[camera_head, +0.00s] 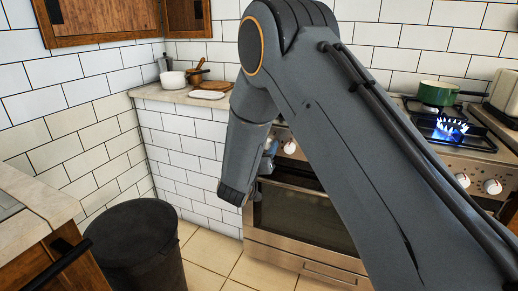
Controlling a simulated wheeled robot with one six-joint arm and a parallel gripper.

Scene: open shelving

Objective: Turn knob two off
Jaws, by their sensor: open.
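The stove (305,222) stands at the right, with its knobs along the front panel. One white knob (290,147) shows at the panel's left end. Two more, a white knob (463,180) and another white knob (492,187), show at the right. My arm hides the panel between them, and I cannot tell which knob is number two. A blue flame burns on the right-hand burner (448,129). My gripper (268,160) is partly hidden by my forearm, just left of the left knob. It is open, and no contact is visible.
A green pot (438,93) sits at the back of the stove. A black bin (136,251) stands at lower left beside a wooden cabinet (75,262). A counter (180,95) holds a white pot and boards. Tiled floor (212,256) is clear before the oven.

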